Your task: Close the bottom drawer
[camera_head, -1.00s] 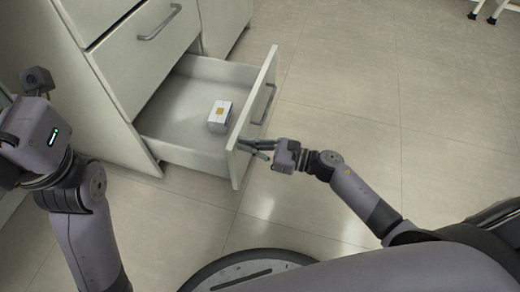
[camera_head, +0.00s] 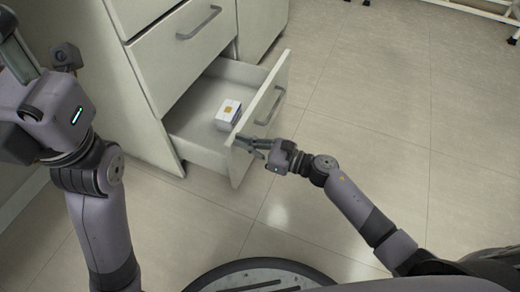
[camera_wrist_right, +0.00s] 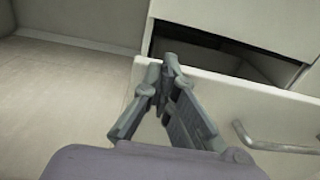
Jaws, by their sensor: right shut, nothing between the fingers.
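The bottom drawer (camera_head: 192,128) of the white cabinet is partly open in the head view, pulled out to the right. Its front panel (camera_head: 274,72) carries a grey handle (camera_head: 270,106), also visible in the wrist view (camera_wrist_right: 270,144). My right gripper (camera_head: 244,142) is shut and empty, at the near end of the front panel, apparently against it. In the right wrist view its fingers (camera_wrist_right: 171,64) lie over the panel, left of the handle. My left arm is at the left of the head view; its fingers are not clearly visible.
A small white box with a yellow label (camera_head: 228,114) sits inside the drawer. A shut drawer (camera_head: 180,50) is above it. The tiled floor (camera_head: 390,130) to the right is clear. Metal legs (camera_head: 490,10) stand at the top right.

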